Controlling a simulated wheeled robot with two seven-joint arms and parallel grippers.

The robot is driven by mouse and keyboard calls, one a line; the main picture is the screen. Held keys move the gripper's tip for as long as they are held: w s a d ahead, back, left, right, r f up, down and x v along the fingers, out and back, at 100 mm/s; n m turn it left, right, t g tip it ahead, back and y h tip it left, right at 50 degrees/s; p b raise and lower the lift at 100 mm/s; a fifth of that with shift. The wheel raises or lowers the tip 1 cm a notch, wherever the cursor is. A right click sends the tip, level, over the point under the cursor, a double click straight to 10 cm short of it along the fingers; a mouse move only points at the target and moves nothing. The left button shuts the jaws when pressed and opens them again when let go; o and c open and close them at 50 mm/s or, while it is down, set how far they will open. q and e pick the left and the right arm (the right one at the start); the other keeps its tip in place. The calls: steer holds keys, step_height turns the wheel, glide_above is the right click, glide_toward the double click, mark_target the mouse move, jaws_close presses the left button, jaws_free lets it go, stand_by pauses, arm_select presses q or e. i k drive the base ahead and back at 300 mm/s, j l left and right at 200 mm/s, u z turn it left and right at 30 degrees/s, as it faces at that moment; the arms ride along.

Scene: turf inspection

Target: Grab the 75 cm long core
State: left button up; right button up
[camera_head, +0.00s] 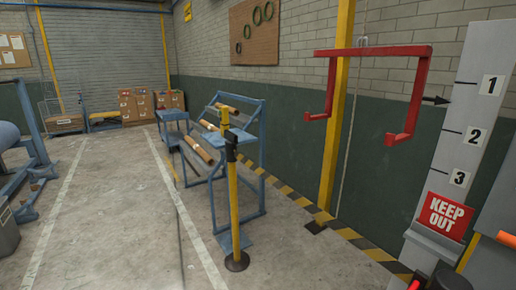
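A blue metal rack (262,155) stands in the middle of the room, with brown tubes that look like cores on its arms. The lowest and longest-looking one is a dark brown core (197,149), lying tilted down to the right. A lighter brown core (208,125) lies above it. A yellowish cylinder (227,107) shows at the top, partly behind the post. No length markings are readable, so I cannot tell which core is 75 cm long. Neither of my grippers is clearly in view.
A yellow and black post (234,205) on a round base stands in front of the rack. A red bracket frame (372,52) hangs at the right, near a numbered board (462,140) with a KEEP OUT sign (444,215). Open concrete floor (110,220) lies to the left.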

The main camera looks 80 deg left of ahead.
mark_target(202, 153)
steer(key=u, duration=3.35)
steer(key=i+j+u, duration=0.3)
steer(key=i, duration=0.75)
steer(key=i+u, duration=0.3)
steer(key=i, duration=0.75)
steer(key=i+z, duration=0.15)
steer(key=i, duration=0.35)
steer(key=i+j+z, duration=0.2)
steer(key=i, duration=0.25)
steer(key=i+j+z, duration=0.15)
steer(key=i, duration=0.3)
steer(key=i+j+z, duration=0.2)
steer(key=i, duration=0.25)
steer(key=j, duration=0.1)
